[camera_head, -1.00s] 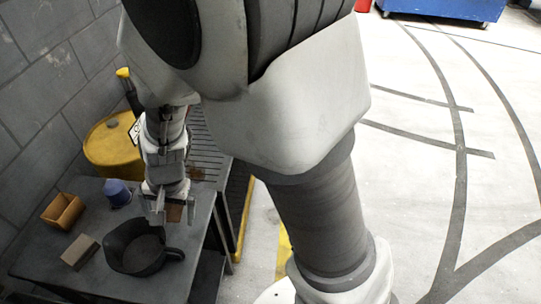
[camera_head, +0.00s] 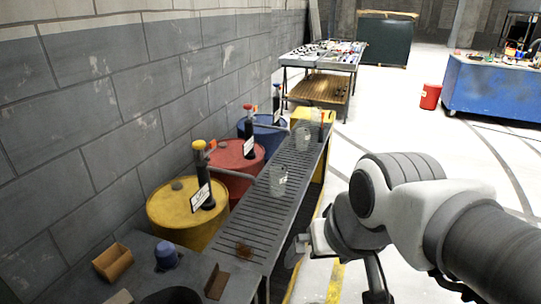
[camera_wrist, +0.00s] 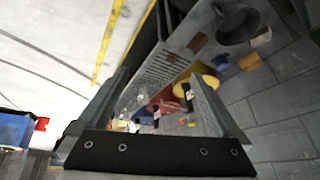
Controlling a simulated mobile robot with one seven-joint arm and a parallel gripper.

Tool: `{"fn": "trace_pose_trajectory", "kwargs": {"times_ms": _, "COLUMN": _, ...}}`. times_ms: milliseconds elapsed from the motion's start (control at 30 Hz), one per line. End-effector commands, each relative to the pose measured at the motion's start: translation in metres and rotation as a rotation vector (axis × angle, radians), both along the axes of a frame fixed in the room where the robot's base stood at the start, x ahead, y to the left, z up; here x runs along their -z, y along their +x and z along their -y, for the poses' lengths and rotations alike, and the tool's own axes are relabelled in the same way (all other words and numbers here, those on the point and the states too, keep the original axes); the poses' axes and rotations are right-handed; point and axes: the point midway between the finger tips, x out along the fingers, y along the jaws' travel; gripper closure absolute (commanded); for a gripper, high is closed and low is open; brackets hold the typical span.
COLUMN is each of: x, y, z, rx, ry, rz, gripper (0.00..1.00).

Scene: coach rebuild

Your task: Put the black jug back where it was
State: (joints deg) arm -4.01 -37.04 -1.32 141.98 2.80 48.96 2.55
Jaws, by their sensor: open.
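The black jug (camera_head: 172,296) stands on the dark table (camera_head: 92,278) at the bottom edge of the head view, mostly cut off by the frame. In the wrist view the jug (camera_wrist: 238,24) shows at the top right, upright on the table, with its open mouth visible. My gripper (camera_wrist: 158,76) is open with nothing between its fingers, apart from the jug. In the head view my gripper (camera_head: 293,249) hangs right of the slatted rack, partly hidden by my arm.
A tan open box (camera_head: 113,262), a blue cup (camera_head: 166,256) and a brown block (camera_head: 216,282) are on the table. Yellow (camera_head: 178,222), red (camera_head: 238,172) and blue drums stand along the wall. Glass jars (camera_head: 278,180) stand on the slatted rack (camera_head: 262,212).

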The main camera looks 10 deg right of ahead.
Motion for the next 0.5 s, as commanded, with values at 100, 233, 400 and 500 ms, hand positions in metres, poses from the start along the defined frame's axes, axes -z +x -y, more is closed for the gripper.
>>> {"fn": "trace_pose_trajectory", "kwargs": {"times_ms": 100, "x": -0.007, "y": -0.012, "z": 0.013, "rx": 0.002, "ry": -0.049, "rz": 0.03, "gripper": 0.0}}
{"fn": "trace_pose_trajectory", "kwargs": {"times_ms": 233, "x": -0.01, "y": -0.019, "z": 0.02, "rx": 0.001, "ry": -0.078, "rz": 0.039, "gripper": 0.0}}
{"fn": "trace_pose_trajectory", "kwargs": {"times_ms": 400, "x": -0.01, "y": -0.02, "z": 0.021, "rx": 0.0, "ry": -0.084, "rz": 0.039, "gripper": 0.0}}
{"fn": "trace_pose_trajectory", "kwargs": {"times_ms": 500, "x": -0.01, "y": -0.02, "z": 0.021, "rx": 0.0, "ry": -0.083, "rz": 0.039, "gripper": 0.0}}
